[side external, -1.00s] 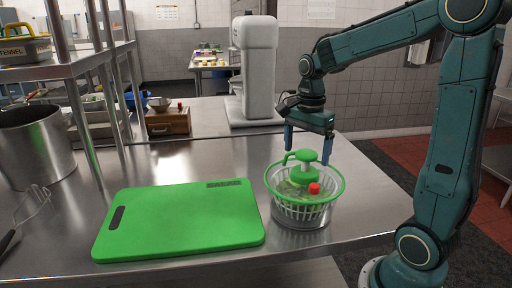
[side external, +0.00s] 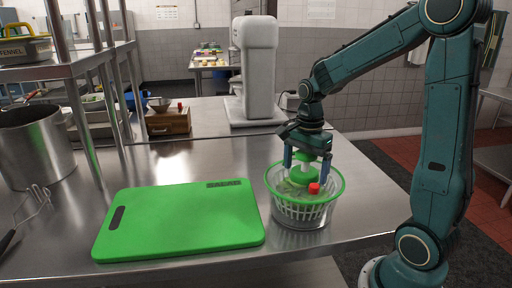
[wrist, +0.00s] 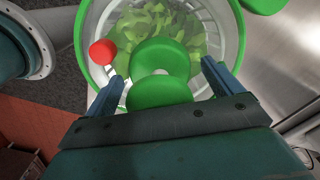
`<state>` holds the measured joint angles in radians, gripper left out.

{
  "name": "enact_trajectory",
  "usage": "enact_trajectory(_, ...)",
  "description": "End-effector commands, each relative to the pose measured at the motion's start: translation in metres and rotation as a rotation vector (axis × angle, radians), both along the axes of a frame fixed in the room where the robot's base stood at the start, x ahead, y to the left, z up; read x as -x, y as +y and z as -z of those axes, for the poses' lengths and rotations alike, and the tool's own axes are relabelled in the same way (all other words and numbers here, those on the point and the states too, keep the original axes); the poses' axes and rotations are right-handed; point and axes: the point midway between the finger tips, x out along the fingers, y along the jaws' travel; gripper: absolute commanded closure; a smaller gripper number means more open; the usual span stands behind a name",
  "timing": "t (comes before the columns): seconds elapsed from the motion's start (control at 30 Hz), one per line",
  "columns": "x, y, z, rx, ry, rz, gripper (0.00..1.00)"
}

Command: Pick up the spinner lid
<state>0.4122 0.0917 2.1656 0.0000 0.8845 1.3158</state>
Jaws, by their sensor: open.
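The spinner lid (side external: 300,180) has a green pump knob on a white stem and a red button. It sits on the salad spinner bowl (side external: 303,214), which has a green rim. In the wrist view the lid's round green knob (wrist: 160,60) lies between my fingertips, with the red button to its left and shredded greens below. My gripper (side external: 306,168) points down over the lid with its fingers on either side of the knob. It is open, with gaps visible beside the knob in the wrist view (wrist: 162,74).
A green cutting board (side external: 182,220) lies left of the spinner. The spinner stands near the right edge of the steel counter (side external: 180,165). A white mixer-like machine (side external: 258,70) stands behind, and a pot (side external: 35,145) is at far left.

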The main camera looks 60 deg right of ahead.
Motion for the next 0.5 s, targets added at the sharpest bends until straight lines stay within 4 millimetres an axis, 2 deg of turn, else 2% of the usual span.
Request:
enact_trajectory(0.33,0.0000,0.0000,-0.0004,0.000,0.000,0.000,0.09)
enact_trajectory(0.5,0.0000,0.0000,-0.0005,0.000,0.000,0.000,0.42)
